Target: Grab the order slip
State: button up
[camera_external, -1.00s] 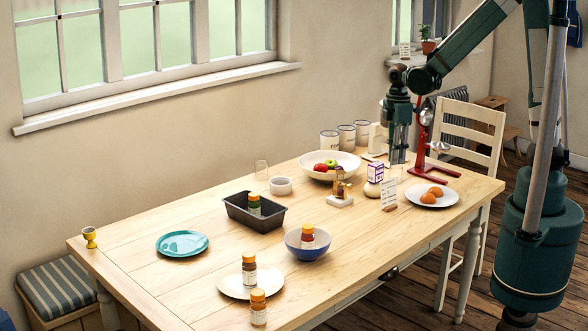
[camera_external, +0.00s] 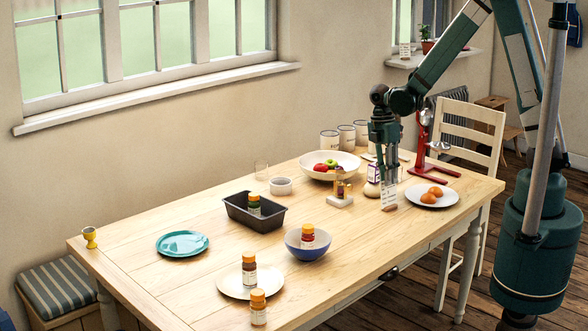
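A small white slip with printed lines (camera_external: 389,198) stands upright in a wooden holder near the table's right front edge, left of the plate of orange-brown food. It looks like an order slip. A similar white card (camera_external: 405,50) stands on the far right windowsill. My gripper (camera_external: 388,181) points straight down over the slip by the plate, its fingertips at the height of the slip's upper part. The fingers look apart, but whether they touch the slip cannot be told from this angle.
A white plate with orange-brown food (camera_external: 432,195) lies close on the right, a red stand (camera_external: 422,150) behind it. A purple-and-white carton (camera_external: 374,172) and a bottle on a white block (camera_external: 340,192) stand close by. A fruit bowl (camera_external: 330,173) is behind. The table's left middle is clearer.

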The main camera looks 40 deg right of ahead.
aim_at(389, 205)
jog(key=shift+s+f, duration=0.2)
jog(key=shift+f, duration=1.1)
jog(key=shift+s+f+b, duration=0.25)
jog(key=shift+f+b, duration=0.15)
jog(key=shift+f, duration=0.9)
jog(key=shift+s+f+b, duration=0.2)
jog(key=shift+f+b, duration=0.2)
jog(key=shift+f, duration=0.85)
jog(key=shift+f+b, duration=0.25)
jog(key=shift+b, duration=0.1)
jog(key=shift+c, duration=0.6)
grip_shut()
